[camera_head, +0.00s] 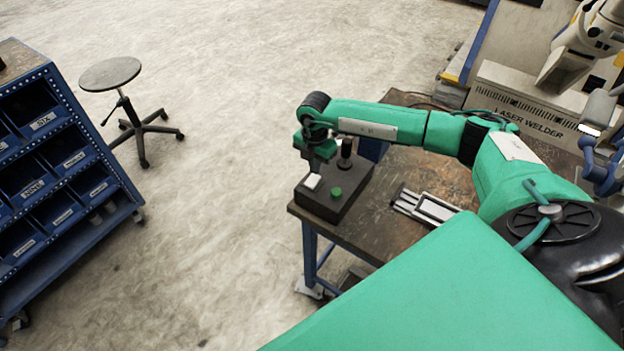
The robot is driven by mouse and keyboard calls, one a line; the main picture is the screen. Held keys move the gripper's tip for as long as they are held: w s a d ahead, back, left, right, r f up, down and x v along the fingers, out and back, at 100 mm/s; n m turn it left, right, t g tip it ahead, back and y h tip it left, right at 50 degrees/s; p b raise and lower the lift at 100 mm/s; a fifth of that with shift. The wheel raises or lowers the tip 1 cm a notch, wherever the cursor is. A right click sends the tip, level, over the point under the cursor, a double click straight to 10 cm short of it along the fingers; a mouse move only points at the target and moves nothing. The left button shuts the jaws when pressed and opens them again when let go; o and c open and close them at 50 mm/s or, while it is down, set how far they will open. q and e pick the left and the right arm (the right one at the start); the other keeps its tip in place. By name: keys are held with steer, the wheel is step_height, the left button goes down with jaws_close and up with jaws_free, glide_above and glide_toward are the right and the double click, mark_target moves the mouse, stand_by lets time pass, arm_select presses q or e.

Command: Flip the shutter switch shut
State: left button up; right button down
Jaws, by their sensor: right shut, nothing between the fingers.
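A dark control box (325,208) sits at the left end of the worn table (355,236). On its top are a white switch (312,181), a green button (336,193) and a black knob-topped lever (346,150). My right arm reaches in from the right, and my right gripper (315,170) points down just above or at the white switch. It is shut and empty. I cannot tell whether the fingertips touch the switch, and its tilt is too small to read. My left gripper is not in view.
A metal rail fixture (426,207) lies on the table right of the box. A laser welder (525,105) stands at the upper right. A blue bin rack (60,170) and a round stool (110,74) stand at the left. The floor between is clear.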

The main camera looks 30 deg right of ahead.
mark_target(314, 177)
steer(key=shift+f+b, duration=1)
steer(key=shift+f, duration=0.4)
stand_by(0.7)
steer(key=shift+s+r, duration=0.1)
steer(key=shift+r, duration=0.05)
steer(key=shift+r+p, duration=0.5)
steer(key=shift+p, duration=0.05)
steer(key=shift+r+p, duration=1.65)
steer(key=shift+r, duration=1.25)
